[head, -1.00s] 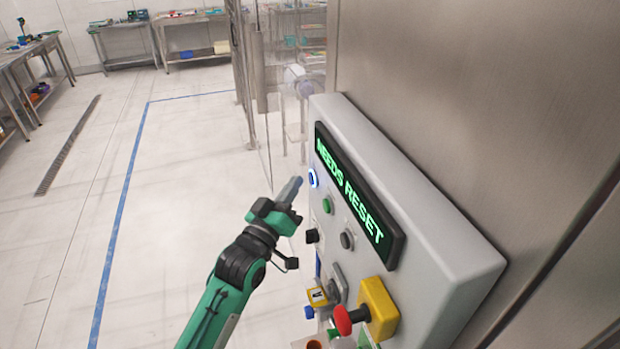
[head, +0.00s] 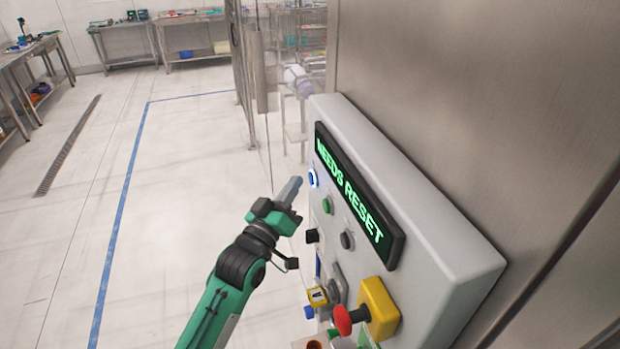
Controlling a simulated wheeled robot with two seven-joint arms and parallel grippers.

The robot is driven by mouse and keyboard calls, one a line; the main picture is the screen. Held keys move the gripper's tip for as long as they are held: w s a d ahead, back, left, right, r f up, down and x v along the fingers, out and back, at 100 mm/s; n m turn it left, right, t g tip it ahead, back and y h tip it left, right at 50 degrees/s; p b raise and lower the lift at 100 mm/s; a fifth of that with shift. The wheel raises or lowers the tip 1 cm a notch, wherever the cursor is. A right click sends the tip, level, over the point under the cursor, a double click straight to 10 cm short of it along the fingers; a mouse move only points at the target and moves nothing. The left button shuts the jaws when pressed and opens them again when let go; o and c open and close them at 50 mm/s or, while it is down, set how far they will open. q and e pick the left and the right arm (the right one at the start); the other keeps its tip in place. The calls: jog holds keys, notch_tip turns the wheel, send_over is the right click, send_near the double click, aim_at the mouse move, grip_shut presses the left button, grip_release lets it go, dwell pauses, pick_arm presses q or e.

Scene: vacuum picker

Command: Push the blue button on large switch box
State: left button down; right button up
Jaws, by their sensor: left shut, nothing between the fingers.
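The large switch box (head: 440,240) is a light grey panel on a steel wall. Its black display (head: 352,200) reads "NEEDS RESET" in green. The blue button (head: 313,178) is a glowing blue ring near the panel's far left end. My left gripper (head: 296,183) is shut and empty, its fingers pointing toward the blue button. In the picture a small gap shows between fingertips and button; I cannot tell the depth of it. My right gripper is not in view.
A green button (head: 327,205), a black switch (head: 312,236) and a dark round button (head: 347,241) sit nearby. A red knob on a yellow box (head: 379,308) sticks out lower down. The floor to the left is open, with work tables (head: 125,38) far behind.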

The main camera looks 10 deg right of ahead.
pick_arm(q)
jog(key=shift+w+d, duration=0.1)
jog(key=shift+d, duration=0.35)
jog(key=shift+d, duration=0.3)
dwell(0.7)
dwell(0.3)
jog(key=shift+a+p, duration=0.35)
jog(key=shift+a, duration=0.4)
jog(key=shift+s+a+p, duration=0.1)
jog(key=shift+s+a, duration=0.1)
jog(key=shift+a, duration=0.6)
jog(key=shift+s+a+p, duration=0.15)
jog(key=shift+s+a, duration=0.05)
jog(key=shift+a, duration=0.65)
jog(key=shift+s+a+p, duration=0.1)
jog(key=shift+s+a, duration=0.1)
jog(key=shift+a, duration=0.6)
